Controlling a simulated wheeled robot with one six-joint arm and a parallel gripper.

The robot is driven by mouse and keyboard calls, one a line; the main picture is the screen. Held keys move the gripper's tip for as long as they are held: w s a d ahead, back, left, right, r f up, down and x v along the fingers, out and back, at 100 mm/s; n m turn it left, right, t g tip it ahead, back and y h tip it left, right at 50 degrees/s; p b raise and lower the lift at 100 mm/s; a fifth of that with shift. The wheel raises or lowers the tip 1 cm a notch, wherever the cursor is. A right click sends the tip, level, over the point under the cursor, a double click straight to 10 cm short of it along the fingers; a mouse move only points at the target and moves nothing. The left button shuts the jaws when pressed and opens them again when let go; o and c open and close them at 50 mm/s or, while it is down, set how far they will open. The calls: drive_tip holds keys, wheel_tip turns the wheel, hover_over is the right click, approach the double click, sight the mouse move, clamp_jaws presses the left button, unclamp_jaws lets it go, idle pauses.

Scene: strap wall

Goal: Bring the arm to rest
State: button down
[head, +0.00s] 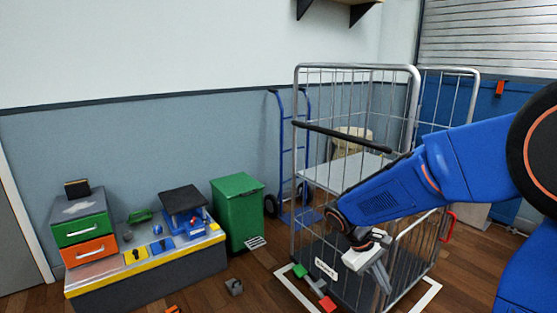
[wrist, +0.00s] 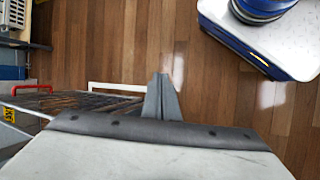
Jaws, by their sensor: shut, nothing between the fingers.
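My blue arm reaches in from the right in the head view. My gripper (head: 383,280) hangs at its end, pointing down, in front of the wire roll cage (head: 357,68). The gripper also shows in the wrist view (wrist: 161,95), where its two grey fingers are together with nothing between them. Below them is wooden floor. I cannot tell from the head view whether the gripper touches the cage's wires.
A green bin (head: 238,212) and a blue hand truck (head: 284,150) stand left of the cage. A low bench (head: 150,280) with drawers and small items is at the far left. A small grey block (head: 234,287) lies on the floor. The front middle floor is mostly clear.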

drive_tip(key=s+r+m+t+y, duration=0.2)
drive_tip(key=s+r, duration=0.3)
drive_tip(key=s, duration=0.4)
drive_tip(key=s+r+m+t+y, duration=0.3)
drive_tip(key=s+r+t, duration=0.1)
drive_tip(key=s, duration=0.6)
drive_tip(key=shift+s+r+y, duration=0.3)
drive_tip(key=shift+r+y, duration=0.1)
drive_tip(key=shift+r, duration=0.15)
